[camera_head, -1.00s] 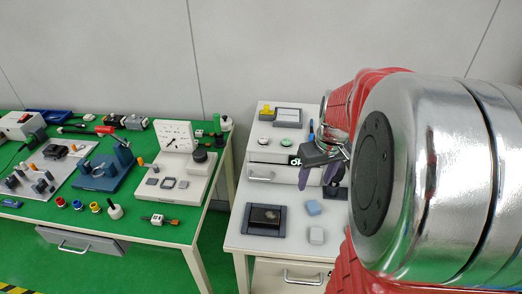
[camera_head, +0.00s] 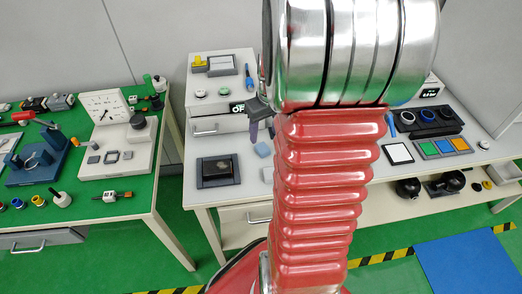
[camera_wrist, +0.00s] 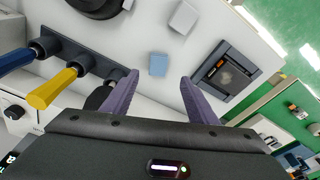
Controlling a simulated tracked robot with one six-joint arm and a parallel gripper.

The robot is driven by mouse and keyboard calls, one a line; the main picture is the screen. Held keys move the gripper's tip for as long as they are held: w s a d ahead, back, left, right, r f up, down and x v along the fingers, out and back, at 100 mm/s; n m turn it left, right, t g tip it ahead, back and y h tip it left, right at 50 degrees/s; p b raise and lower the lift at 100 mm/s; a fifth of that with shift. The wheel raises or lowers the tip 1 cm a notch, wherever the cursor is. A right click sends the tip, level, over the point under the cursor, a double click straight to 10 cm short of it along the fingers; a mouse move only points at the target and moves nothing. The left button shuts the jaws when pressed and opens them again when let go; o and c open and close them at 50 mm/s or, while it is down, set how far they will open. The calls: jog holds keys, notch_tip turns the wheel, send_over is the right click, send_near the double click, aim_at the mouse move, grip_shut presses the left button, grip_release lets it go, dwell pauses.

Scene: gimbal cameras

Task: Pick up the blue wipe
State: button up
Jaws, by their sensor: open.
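The blue wipe (camera_head: 262,149) is a small light-blue block lying on the white bench top, just left of my red arm in the head view. In the wrist view the blue wipe (camera_wrist: 158,65) lies ahead of my gripper (camera_wrist: 158,82), framed between the two purple fingers. The fingers are apart with nothing between them, and the wipe sits on the surface beyond the tips. In the head view my gripper (camera_head: 261,125) is partly hidden by my arm.
A white block (camera_wrist: 184,18) lies near the wipe. A dark-framed tray (camera_wrist: 224,76) is to the right. Screwdrivers with blue (camera_wrist: 15,60) and yellow (camera_wrist: 52,88) handles stand in a rack on the left. A raised white cabinet (camera_head: 218,95) stands behind.

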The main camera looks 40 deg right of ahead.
aim_at(262, 147)
jog(key=shift+w+f, duration=0.15)
jog(key=shift+f, duration=0.8)
jog(key=shift+w+f, duration=0.15)
jog(key=shift+f, duration=0.75)
jog(key=shift+w+d+f, duration=0.1)
jog(key=shift+w+f, duration=0.1)
jog(key=shift+f, duration=0.65)
jog(key=shift+w+d+f, duration=0.15)
jog(key=shift+f, duration=0.7)
jog(key=shift+w+d+f, duration=0.1)
jog(key=shift+w+f, duration=0.1)
jog(key=shift+f, duration=0.65)
jog(key=shift+c, duration=0.5)
jog(key=c, duration=1.1)
jog(key=shift+r, duration=0.1)
notch_tip(262, 147, up, 10)
